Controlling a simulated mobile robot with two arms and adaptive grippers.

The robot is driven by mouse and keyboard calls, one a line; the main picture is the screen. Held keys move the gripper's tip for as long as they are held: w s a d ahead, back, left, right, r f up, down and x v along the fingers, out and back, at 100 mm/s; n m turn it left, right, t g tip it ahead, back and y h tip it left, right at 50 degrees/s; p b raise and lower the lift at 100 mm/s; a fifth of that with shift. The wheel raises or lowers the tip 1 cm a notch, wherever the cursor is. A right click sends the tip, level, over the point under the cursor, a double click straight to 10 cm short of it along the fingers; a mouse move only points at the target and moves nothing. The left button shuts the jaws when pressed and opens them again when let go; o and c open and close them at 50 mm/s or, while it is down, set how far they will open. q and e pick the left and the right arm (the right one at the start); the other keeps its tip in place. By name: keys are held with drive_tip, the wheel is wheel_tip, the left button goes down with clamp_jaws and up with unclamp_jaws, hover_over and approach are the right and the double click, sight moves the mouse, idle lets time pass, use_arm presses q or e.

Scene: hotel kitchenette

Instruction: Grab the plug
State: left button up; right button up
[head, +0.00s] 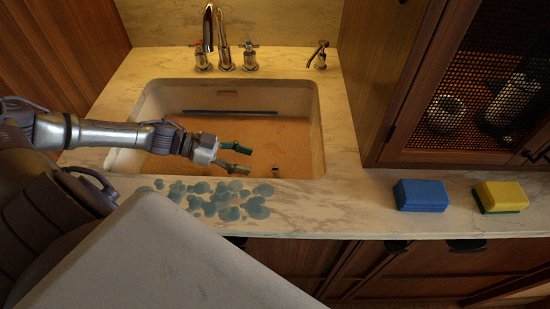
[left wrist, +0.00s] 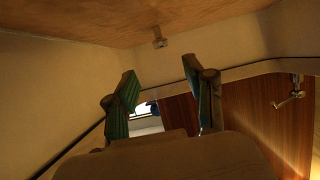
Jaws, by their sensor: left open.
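The plug (head: 276,169) looks like a small metallic knob. It is in the sink (head: 322,135), low against the brownish surface inside and near the front wall. It also shows in the left wrist view (left wrist: 159,41), top middle, beyond the fingertips and roughly between their lines. My left gripper (head: 240,158) reaches over the sink from the left, its green-padded fingers apart and empty. In the head view it is a little left of the plug and apart from it. Its two fingers also show in the left wrist view (left wrist: 160,80). My right gripper is not in view.
A faucet (head: 226,50) with handles stands behind the sink. Blue-grey wet-looking spots (head: 230,200) cover the counter in front. A blue sponge (head: 421,195) and a yellow sponge (head: 500,196) lie at right. A mesh-front cabinet (head: 400,130) stands right of the sink.

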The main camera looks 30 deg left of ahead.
sight(273, 168)
use_arm(q)
drive_tip(key=x, duration=0.3)
drive_tip(key=p+x, duration=0.1)
drive_tip(key=x, duration=0.5)
drive_tip(key=shift+w+f, duration=0.25)
drive_tip(key=shift+f, duration=0.2)
clamp_jaws()
